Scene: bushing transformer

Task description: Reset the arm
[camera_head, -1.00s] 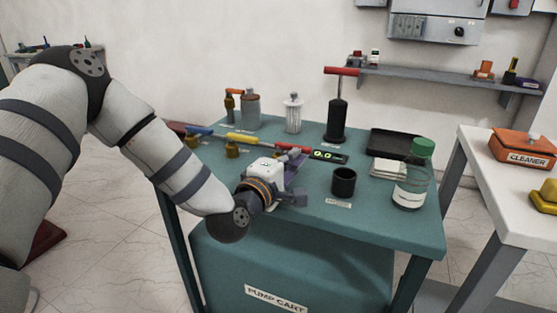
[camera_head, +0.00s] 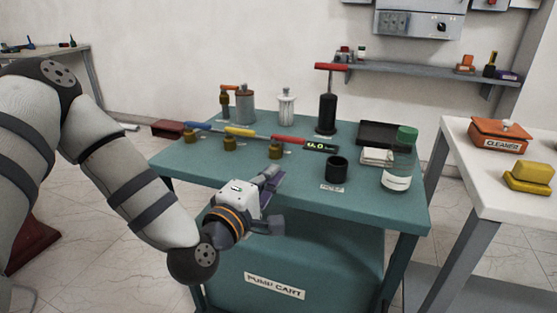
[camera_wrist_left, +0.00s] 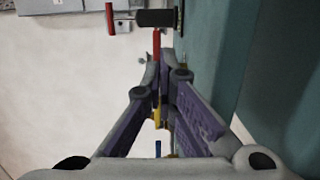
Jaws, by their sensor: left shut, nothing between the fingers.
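My left arm comes in from the left. Its left gripper (camera_head: 270,178) is over the front left part of the teal pump cart (camera_head: 300,195) in the head view. In the left wrist view the gripper's purple-lined fingers (camera_wrist_left: 163,70) come together at the tips, shut with nothing held. My right gripper does not show in either view.
The cart bears a black cup (camera_head: 336,170), a green-capped bottle (camera_head: 398,165), a black hand pump (camera_head: 327,112), a grey canister (camera_head: 245,104) and a dark tray (camera_head: 380,134). A white table (camera_head: 480,190) with an orange cleaner box (camera_head: 500,134) stands at right.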

